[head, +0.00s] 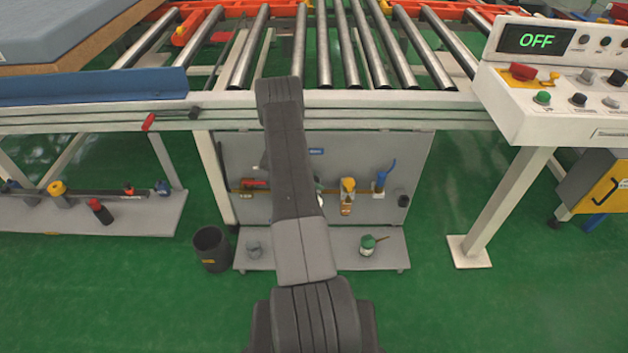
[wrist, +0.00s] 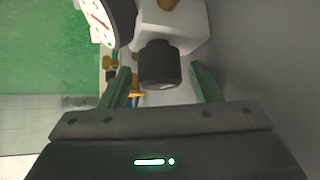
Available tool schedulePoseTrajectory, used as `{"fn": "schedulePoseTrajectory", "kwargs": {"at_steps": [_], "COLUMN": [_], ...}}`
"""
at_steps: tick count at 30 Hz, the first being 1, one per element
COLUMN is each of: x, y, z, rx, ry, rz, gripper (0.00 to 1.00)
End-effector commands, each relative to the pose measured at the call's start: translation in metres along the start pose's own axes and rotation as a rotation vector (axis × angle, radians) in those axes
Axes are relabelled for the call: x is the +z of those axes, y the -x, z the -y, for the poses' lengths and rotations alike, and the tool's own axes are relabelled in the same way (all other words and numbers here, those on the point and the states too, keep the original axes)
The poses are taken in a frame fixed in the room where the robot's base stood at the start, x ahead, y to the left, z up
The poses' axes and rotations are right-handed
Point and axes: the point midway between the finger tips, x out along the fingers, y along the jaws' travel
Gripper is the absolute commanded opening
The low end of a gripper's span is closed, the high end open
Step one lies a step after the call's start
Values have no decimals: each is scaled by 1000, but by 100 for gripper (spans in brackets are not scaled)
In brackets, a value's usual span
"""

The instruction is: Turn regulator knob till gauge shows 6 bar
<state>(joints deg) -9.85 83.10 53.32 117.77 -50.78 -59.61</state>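The dark regulator knob (wrist: 160,68) sits below a pale regulator body (wrist: 178,28) in the wrist view. My gripper (wrist: 162,80) is open, with one green finger on each side of the knob. Gaps show between the knob and the fingers. The round gauge (wrist: 101,20) has a white face, dark rim and red needle. It is cut off by the top edge, and I cannot read its value. In the head view my arm hides the gripper, the knob and most of the regulator.
A grey panel (head: 385,150) under the roller conveyor (head: 350,60) holds several small fittings. A lower shelf (head: 310,255) carries a green-topped can (head: 367,246). A dark bin (head: 211,248) stands left. A control console (head: 545,95) reading OFF stands right. The green floor in front is clear.

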Motion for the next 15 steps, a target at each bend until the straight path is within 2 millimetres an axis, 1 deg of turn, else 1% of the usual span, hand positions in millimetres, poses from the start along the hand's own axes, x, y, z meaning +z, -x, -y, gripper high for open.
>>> {"fn": "schedulePoseTrajectory", "kwargs": {"at_steps": [9, 15], "x": [-1, -2], "y": [0, 2], "z": [1, 1], "rx": [-19, -113], "ry": [15, 110], "rz": [-1, 0], "gripper": [59, 59]}}
